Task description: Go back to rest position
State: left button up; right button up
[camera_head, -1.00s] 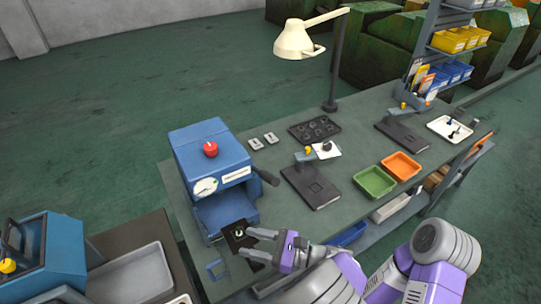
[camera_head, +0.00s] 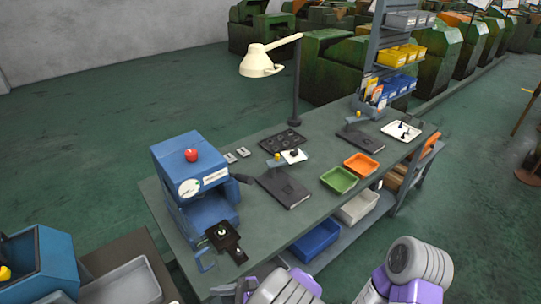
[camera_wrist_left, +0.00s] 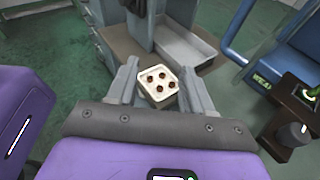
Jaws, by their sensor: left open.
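My right arm comes in along the bottom right of the head view. A small part (camera_head: 221,233) sits on that plate, apart from the gripper.
The workbench (camera_head: 262,225) holds a green bin (camera_head: 339,180), an orange bin (camera_head: 361,165) and a lamp (camera_head: 258,62). A blue bin (camera_head: 315,240) is on the lower shelf. A grey tray (camera_head: 125,285) stands at the lower left.

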pick_arm(q)
jog(key=s+f+n+g+h, duration=0.35)
jog(key=s+f+h, duration=0.25)
jog(key=f, duration=0.4)
jog(key=s+f+n+g+h, duration=0.2)
jog(key=s+f+n+h, duration=0.35)
jog(key=f, duration=0.55)
jog(key=d+f+n+t+h, duration=0.1)
jog(key=n+t+h, duration=0.1)
jog(key=n, duration=0.2)
jog(key=w+d+f+n+t+h+b, duration=0.1)
jog(key=n+t+h, duration=0.1)
jog(key=n+h, duration=0.1)
jog(key=w+d+f+n+t+h, duration=0.1)
jog(key=n+t+h, duration=0.1)
jog(key=n, duration=0.3)
jog(key=shift+w+d+f+n+h+b, duration=0.2)
jog(key=shift+w+d+n+h+b, duration=0.05)
jog(key=shift+d+n+h+b, duration=0.1)
